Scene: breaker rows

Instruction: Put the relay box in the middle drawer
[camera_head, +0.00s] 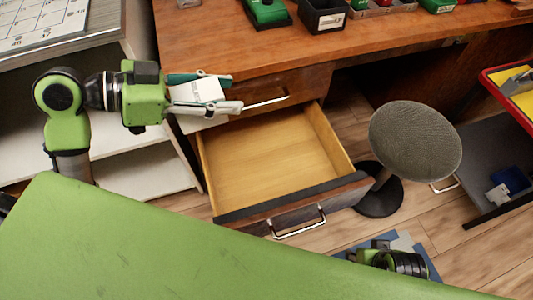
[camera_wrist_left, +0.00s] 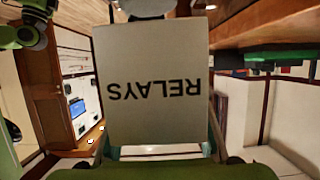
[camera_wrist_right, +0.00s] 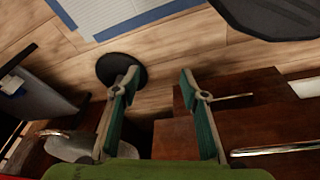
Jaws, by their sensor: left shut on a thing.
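The relay box (camera_head: 200,92) is pale and boxy; its face reads RELAYS upside down in the left wrist view (camera_wrist_left: 153,115). My left gripper (camera_head: 226,92) is shut on it, in front of the desk near the upper drawer's front, up and left of the open drawer. The open drawer (camera_head: 334,196) lies below a shut top drawer (camera_head: 300,84), so it appears to be the middle one. It is pulled far out and its wooden inside is empty. My right gripper (camera_wrist_right: 160,82) is open and empty; in the head view only part of it shows at the lower right.
The desk top (camera_head: 350,45) holds bins and small items at its back. A round stool (camera_head: 415,142) stands just right of the drawer. White shelves (camera_head: 150,172) are at left, a red-edged cart (camera_head: 510,112) at right. A green surface (camera_head: 150,250) fills the front.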

